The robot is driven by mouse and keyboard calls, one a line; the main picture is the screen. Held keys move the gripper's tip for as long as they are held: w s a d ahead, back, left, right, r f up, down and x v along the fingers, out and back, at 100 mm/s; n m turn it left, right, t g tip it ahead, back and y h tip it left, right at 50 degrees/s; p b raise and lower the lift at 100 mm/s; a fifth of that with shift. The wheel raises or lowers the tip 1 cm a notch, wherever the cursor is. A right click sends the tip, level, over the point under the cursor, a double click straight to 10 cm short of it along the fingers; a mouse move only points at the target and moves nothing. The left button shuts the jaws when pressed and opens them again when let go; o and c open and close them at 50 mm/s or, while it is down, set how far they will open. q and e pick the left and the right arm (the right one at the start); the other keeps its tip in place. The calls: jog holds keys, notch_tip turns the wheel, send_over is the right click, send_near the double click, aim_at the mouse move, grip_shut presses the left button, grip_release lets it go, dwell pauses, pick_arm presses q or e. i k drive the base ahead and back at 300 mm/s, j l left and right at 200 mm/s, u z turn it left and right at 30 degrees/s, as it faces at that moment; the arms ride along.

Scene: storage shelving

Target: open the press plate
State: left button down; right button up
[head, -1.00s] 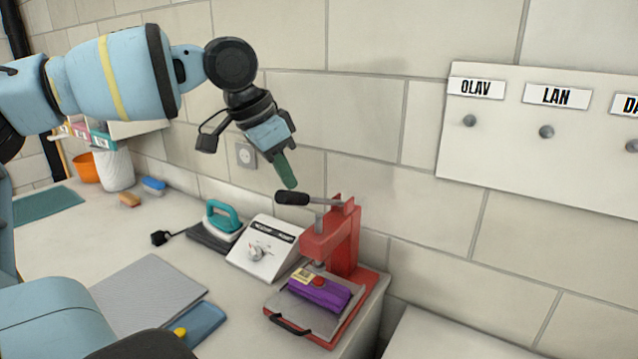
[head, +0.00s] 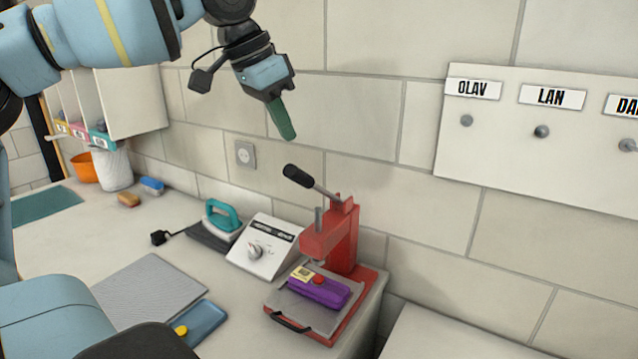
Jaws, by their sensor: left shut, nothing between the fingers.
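The red press (head: 345,240) stands at the right end of the counter. Its lever, with a black grip (head: 298,176), is tilted up to the left. On the press's grey lower plate (head: 285,304) lies a purple folded bundle (head: 318,288) with a yellow tag and a red spot. A black handle (head: 289,323) is at the plate's front edge. My left gripper (head: 289,135) hangs above the lever grip, apart from it, with its green fingers together and nothing between them. My right gripper is not in view.
A white control box (head: 264,247), a teal iron (head: 222,219) on its dark rest and a grey mat (head: 150,290) are left of the press. A blue tray (head: 202,325) is in front. A name board with pegs (head: 545,165) hangs on the wall at right.

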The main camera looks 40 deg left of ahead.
aim_at(315, 316)
jog(key=k, duration=1.5)
